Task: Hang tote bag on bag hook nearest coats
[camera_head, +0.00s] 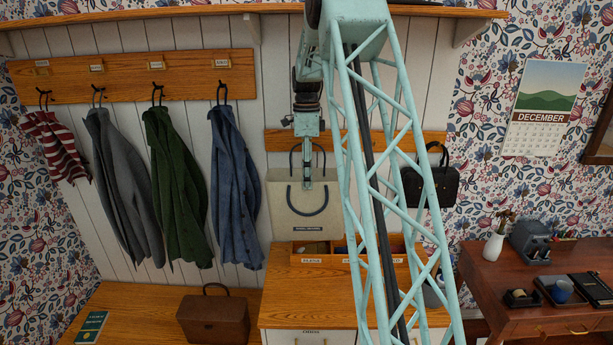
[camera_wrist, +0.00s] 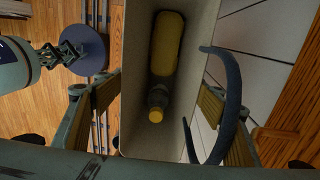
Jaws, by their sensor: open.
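The cream tote bag (camera_head: 285,208) with dark handles is upright against the wall, just right of the blue coat (camera_head: 231,165). One handle loop stands up behind my gripper (camera_head: 308,182); the other droops over the bag's front. My gripper points down in front of the bag's upper part. In the wrist view I look into the tote bag (camera_wrist: 131,100), which holds a yellow bottle (camera_wrist: 166,45). My open fingers are apart on either side of it. The bag hook near the coats is hidden behind my gripper, so I cannot tell whether the rear loop is on it.
A black handbag (camera_head: 440,186) hangs on the bag rail (camera_head: 275,140) at the right. Below the tote stands a wooden compartment tray (camera_head: 300,262) on a cabinet. A brown bag (camera_head: 213,318) sits on the bench (camera_head: 130,310). Coats hang at the left.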

